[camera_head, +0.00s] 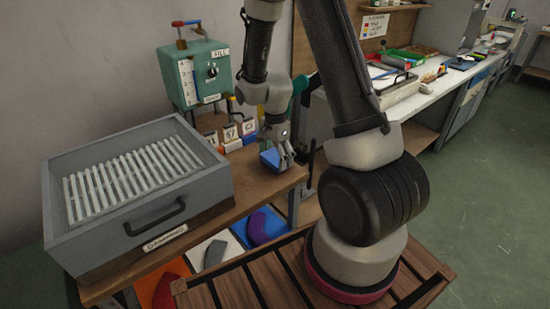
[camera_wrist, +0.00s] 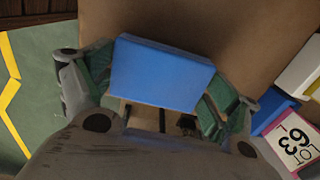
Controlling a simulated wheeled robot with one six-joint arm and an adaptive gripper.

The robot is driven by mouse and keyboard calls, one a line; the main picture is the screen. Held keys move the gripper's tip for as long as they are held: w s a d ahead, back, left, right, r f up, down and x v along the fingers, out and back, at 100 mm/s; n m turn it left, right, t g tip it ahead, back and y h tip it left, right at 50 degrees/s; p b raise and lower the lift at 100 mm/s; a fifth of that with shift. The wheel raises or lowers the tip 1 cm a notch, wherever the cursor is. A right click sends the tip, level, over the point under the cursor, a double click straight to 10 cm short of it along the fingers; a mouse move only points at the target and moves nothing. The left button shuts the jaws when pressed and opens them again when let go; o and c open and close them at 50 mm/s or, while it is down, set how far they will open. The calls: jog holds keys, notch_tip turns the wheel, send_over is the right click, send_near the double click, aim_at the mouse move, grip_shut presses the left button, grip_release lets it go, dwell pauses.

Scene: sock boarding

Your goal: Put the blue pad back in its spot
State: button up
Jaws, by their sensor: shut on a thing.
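The blue pad (camera_wrist: 160,72) is a plain blue block between the two fingers of my gripper (camera_wrist: 158,98) in the wrist view. My gripper is shut on it. In the head view my gripper (camera_head: 282,158) points down at the right end of the wooden bench (camera_head: 262,180), and the pad (camera_head: 269,158) shows as a small blue patch under it. I cannot tell whether the pad touches the bench. Another blue block (camera_wrist: 268,112) lies by a "LOT 63" card (camera_wrist: 296,140) at the right of the wrist view. Which place is the pad's spot is not clear.
Several lot cards (camera_head: 230,132) with coloured blocks stand behind my gripper. A green machine (camera_head: 196,74) is at the back. A grey slatted box (camera_head: 130,222) fills the bench's left. Below are orange, white and blue mats (camera_head: 277,216) with curved pieces.

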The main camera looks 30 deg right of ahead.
aim_at(275, 157)
jog(key=shift+f, duration=0.3)
jog(key=shift+f, duration=0.15)
jog(key=o, duration=0.8)
jog(key=shift+c, duration=0.2)
jog(key=s+r+n+t, duration=0.1)
jog(key=s+r+n, duration=0.3)
jog(key=r, duration=0.9)
jog(key=s+r+n+t, duration=0.1)
jog(key=s+r+n, duration=0.3)
jog(key=r, duration=0.8)
jog(key=s+r+n+t, duration=0.1)
jog(key=s+r+n, duration=0.2)
jog(key=s, duration=0.4)
jog(key=s+d+r+n+t, duration=0.1)
jog(key=s+r+n, duration=0.2)
jog(key=s, duration=0.3)
jog(key=shift+s+n, duration=0.35)
jog(key=shift+n, duration=0.55)
